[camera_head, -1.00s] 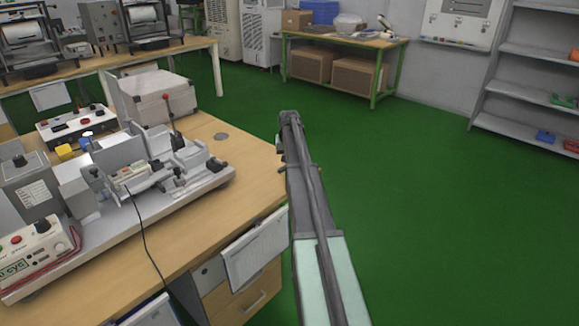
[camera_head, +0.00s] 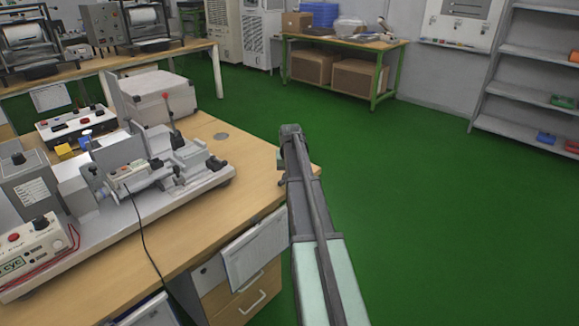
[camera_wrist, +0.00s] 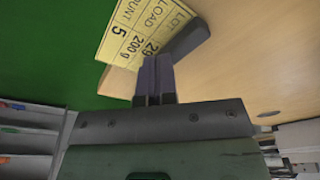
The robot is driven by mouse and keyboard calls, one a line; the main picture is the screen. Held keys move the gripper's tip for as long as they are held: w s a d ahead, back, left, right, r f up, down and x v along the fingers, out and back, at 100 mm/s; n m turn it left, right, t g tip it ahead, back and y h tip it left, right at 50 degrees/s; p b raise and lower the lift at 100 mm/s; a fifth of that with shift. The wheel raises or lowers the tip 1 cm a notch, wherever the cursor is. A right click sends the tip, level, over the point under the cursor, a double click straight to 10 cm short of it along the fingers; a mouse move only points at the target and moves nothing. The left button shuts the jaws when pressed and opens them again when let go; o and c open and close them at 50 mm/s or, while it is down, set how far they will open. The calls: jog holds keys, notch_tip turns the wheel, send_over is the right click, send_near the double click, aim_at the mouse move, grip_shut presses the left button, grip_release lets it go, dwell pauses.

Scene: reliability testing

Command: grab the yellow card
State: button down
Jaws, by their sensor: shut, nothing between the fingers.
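The yellow card (camera_wrist: 145,30) shows at the top of the wrist view. It is printed with black text and numbers, including "LOAD", "COUNT" and "200 g". It lies at a tilt near the edge of the wooden tabletop (camera_wrist: 255,60). A dark grey bar (camera_wrist: 187,40) runs along its right side. My gripper (camera_wrist: 154,62) is shut and empty, its fingers just below the card's lower right part in the picture. I cannot tell whether they touch the card. In the head view my arm hides the gripper, and I cannot make out the card.
The workbench (camera_head: 215,215) carries a grey test machine (camera_head: 135,175) and a pale box (camera_head: 152,98). Sheets (camera_head: 255,248) hang at its front edge. Open green floor (camera_head: 430,200) lies right of my arm. Grey shelves (camera_head: 530,90) stand far right.

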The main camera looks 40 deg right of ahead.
jog(key=shift+a+f, duration=0.1)
jog(key=shift+w+r+p, duration=0.1)
jog(key=shift+r+p, duration=0.65)
jog(key=shift+p, duration=0.1)
